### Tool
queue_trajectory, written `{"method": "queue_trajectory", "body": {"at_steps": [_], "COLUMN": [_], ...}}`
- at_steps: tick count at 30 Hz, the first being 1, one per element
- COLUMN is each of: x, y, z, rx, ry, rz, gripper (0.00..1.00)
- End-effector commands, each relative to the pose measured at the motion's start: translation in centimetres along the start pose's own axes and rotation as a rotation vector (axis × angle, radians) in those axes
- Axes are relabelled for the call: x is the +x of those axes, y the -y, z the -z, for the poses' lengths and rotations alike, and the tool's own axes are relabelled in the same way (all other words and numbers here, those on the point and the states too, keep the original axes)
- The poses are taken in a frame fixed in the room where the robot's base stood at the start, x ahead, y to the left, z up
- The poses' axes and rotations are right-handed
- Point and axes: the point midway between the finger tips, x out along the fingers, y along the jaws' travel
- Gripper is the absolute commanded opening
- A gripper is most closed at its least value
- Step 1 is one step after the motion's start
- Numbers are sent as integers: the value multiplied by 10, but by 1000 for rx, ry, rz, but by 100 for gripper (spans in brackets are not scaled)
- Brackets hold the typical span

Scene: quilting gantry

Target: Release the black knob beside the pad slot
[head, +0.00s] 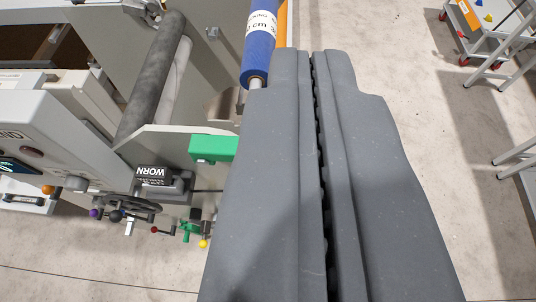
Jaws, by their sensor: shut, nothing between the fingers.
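My gripper (311,56) fills the middle and lower right of the head view. Its two dark grey fingers lie side by side with a thin dark seam between them, shut and empty. A small black ball knob (115,216) shows at the lower left, next to a purple knob (95,212). It is well left of my gripper and apart from it. Which opening is the pad slot I cannot tell. My gripper hides part of the machine's right side.
A grey roller (153,78) and a blue roll (260,40) lie above. A green block (213,148) sits close left of my gripper. Several small coloured levers, one with a yellow tip (203,243), hang below it. A cart (490,25) stands at top right; the floor there is open.

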Motion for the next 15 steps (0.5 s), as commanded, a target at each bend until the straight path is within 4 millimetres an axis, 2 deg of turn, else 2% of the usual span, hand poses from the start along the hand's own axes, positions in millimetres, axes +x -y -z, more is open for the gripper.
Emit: {"method": "queue_trajectory", "body": {"at_steps": [5, 15], "x": [35, 87], "y": [22, 76], "z": [-14, -74], "rx": [-75, -232], "ry": [171, 516], "rz": [-59, -163], "gripper": [0, 0]}}
